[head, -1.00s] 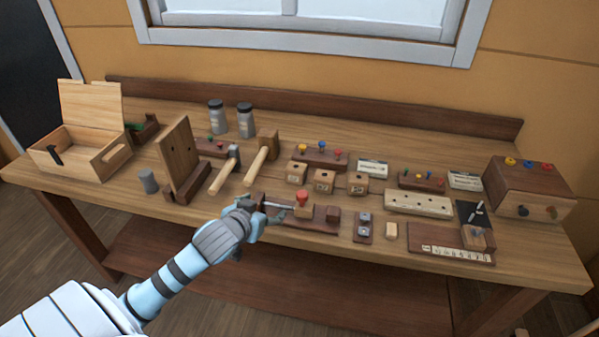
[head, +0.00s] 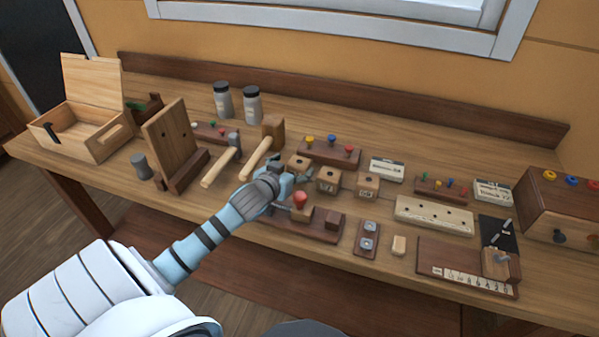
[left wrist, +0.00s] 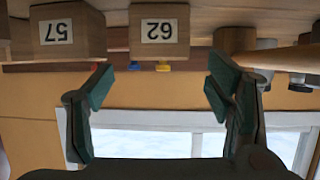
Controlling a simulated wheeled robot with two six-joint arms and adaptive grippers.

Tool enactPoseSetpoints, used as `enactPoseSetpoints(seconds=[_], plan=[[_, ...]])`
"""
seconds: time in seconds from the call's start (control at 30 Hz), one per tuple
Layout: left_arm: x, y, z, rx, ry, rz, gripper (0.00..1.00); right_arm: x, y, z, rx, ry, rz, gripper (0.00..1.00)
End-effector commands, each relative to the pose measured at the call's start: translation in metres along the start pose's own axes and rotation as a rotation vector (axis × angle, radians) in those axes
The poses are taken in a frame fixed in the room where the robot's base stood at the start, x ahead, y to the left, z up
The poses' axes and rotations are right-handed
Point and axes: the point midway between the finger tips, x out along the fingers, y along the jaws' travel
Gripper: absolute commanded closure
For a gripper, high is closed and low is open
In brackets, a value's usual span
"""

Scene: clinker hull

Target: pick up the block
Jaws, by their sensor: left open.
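Three small wooden blocks with number labels stand in a row: a left block (head: 299,163), a middle block (head: 327,181) and a right block (head: 367,186). My left gripper (head: 298,178) is open and empty, just in front of the left block. In the left wrist view, which is upside down, the block labelled 62 (left wrist: 159,30) lies beyond and between the spread fingers (left wrist: 160,76), apart from them. The block labelled 57 (left wrist: 68,32) is beside it. In the head view the gripper hides the left block's lower part. My right gripper is not in view.
A mallet (head: 262,150) lies left of the blocks. A rack with coloured knobs (head: 330,152) stands behind them. A red-knobbed wooden fixture (head: 318,229) is in front, close to my arm. A long box (head: 435,215) stands to the right.

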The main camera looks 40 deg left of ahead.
Motion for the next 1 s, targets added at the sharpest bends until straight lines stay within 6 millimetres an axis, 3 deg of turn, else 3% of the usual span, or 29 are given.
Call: enactPoseSetpoints(seconds=[0.23, 0.47, 0.8, 1.0], plan=[[0.048, 0.000, 0.001, -0.003, 0.000, 0.000, 0.27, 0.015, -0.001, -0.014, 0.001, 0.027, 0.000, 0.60], [0.053, 0.000, -0.001, 0.000, -0.001, 0.001, 0.27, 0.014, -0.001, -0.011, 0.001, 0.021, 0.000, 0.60], [0.052, 0.000, -0.001, 0.000, -0.001, 0.001, 0.78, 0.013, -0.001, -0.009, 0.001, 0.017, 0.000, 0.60], [0.052, 0.000, -0.001, 0.000, -0.001, 0.001, 0.81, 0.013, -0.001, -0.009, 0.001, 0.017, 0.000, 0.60]])
